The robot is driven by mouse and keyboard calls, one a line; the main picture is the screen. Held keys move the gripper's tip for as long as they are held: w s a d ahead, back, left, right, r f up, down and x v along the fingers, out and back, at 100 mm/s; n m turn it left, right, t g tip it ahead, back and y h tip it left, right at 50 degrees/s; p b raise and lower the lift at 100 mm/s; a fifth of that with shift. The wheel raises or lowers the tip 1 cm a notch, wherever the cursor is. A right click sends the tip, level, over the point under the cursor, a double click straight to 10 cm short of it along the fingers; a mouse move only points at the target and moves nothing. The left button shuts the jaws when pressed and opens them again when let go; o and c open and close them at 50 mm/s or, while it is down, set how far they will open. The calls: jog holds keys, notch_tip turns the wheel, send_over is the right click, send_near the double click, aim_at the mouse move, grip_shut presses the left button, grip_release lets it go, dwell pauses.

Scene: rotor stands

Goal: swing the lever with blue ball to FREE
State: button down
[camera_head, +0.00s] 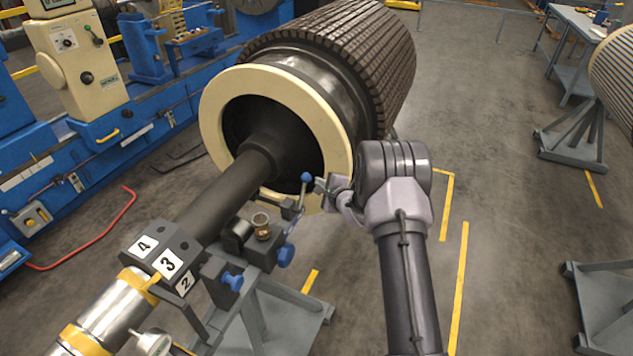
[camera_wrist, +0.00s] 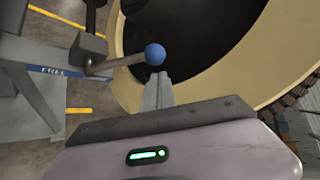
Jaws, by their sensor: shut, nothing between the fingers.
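The lever's blue ball (camera_head: 306,177) stands at the top of a short metal rod by the rotor stand in the head view. In the wrist view the blue ball (camera_wrist: 155,54) sits just beyond my fingertips, and the lever rod (camera_wrist: 125,62) runs left from it to a dark pivot block. A blue label reading FREE (camera_wrist: 55,71) lies on the stand left of and below the rod. My gripper (camera_head: 322,184) is shut and empty, close beside the ball on its right. In the wrist view its fingertips (camera_wrist: 160,78) are just below the ball; contact cannot be told.
The large rotor (camera_head: 350,50) with its cream end ring (camera_head: 215,115) stands close behind the lever. Blue knobs (camera_head: 286,256) and a small cup (camera_head: 261,222) sit on the stand nearby. Open floor (camera_head: 510,230) lies to the right.

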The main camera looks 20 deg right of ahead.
jog(key=x, duration=0.4)
jog(key=shift+s+b, duration=0.1)
jog(key=shift+b, duration=0.65)
